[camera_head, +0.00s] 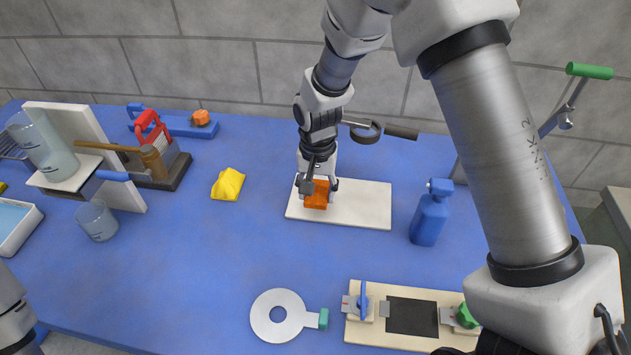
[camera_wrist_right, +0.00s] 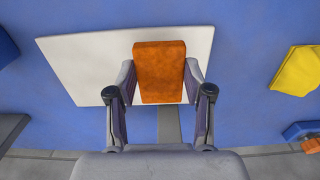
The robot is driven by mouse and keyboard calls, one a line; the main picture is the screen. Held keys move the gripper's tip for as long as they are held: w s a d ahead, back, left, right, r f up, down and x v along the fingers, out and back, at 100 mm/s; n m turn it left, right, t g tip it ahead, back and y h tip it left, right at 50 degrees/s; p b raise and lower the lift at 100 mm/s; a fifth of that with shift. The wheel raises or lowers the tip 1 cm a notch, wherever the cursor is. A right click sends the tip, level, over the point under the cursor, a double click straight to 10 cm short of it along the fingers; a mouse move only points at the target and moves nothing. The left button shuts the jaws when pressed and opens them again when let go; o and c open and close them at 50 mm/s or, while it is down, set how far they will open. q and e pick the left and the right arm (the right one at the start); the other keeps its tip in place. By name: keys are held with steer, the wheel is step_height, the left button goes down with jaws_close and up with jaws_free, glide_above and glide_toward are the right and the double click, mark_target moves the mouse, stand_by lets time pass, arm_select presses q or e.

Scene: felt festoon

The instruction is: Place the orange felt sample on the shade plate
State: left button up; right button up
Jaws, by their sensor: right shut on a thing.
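The orange felt sample (camera_head: 317,195) is a small thick block, over the left part of the white shade plate (camera_head: 365,204). My right gripper (camera_head: 318,186) is shut on it, pointing down at the plate. In the right wrist view the felt sample (camera_wrist_right: 160,72) sits between the two fingers (camera_wrist_right: 160,85), with the white plate (camera_wrist_right: 85,62) behind it. I cannot tell whether the felt touches the plate. My left gripper is not in view; part of my left arm shows at the lower left edge.
A yellow felt piece (camera_head: 228,184) lies left of the plate, and a blue bottle (camera_head: 430,212) stands to its right. A grey ring with a teal tab (camera_head: 262,328) and a board with clamps (camera_head: 395,292) lie in front. The blue table between is clear.

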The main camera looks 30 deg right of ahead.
steer(key=w, duration=0.1)
steer(key=w+d, duration=0.1)
steer(key=w, duration=0.1)
steer(key=shift+w+d+f, duration=0.1)
steer(key=shift+w+f, duration=0.05)
steer(key=shift+w, duration=0.05)
step_height(320, 180, down, 3)
steer(key=shift+s+f+p, duration=0.1)
steer(key=shift+p, duration=0.65)
steer(key=shift+d+f, duration=0.1)
steer(key=shift+f, duration=0.1)
steer(key=shift+f, duration=0.1)
steer(key=o, duration=1)
steer(key=shift+o, duration=0.2)
